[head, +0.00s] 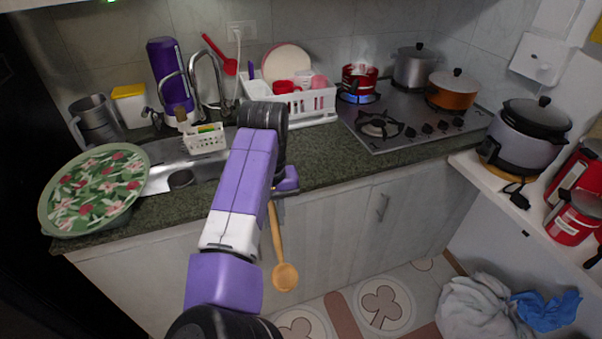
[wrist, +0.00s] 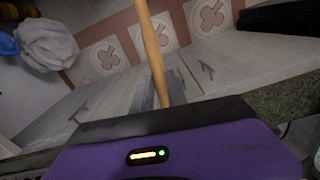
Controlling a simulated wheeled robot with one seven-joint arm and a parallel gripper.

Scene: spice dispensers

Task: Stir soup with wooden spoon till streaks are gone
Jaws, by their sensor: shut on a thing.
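My gripper (head: 279,191) is shut on the handle of the wooden spoon (head: 285,275) in front of the counter's edge. The spoon hangs bowl down, well away from the stove. In the wrist view the spoon's handle (wrist: 150,50) rises from between my gripper's jaws (wrist: 158,107), and its bowl is out of frame. A red pot (head: 360,82) stands on a lit back-left burner, with faint steam over it. Its contents are too small to make out, so I cannot see soup or streaks.
A white dish rack (head: 305,104) stands left of the stove (head: 390,120). A grey lidded pot (head: 413,68) and an orange lidded pot (head: 453,90) occupy the stove's back and right. A floral tray (head: 95,190) covers the counter's left end. Counter before the rack is clear.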

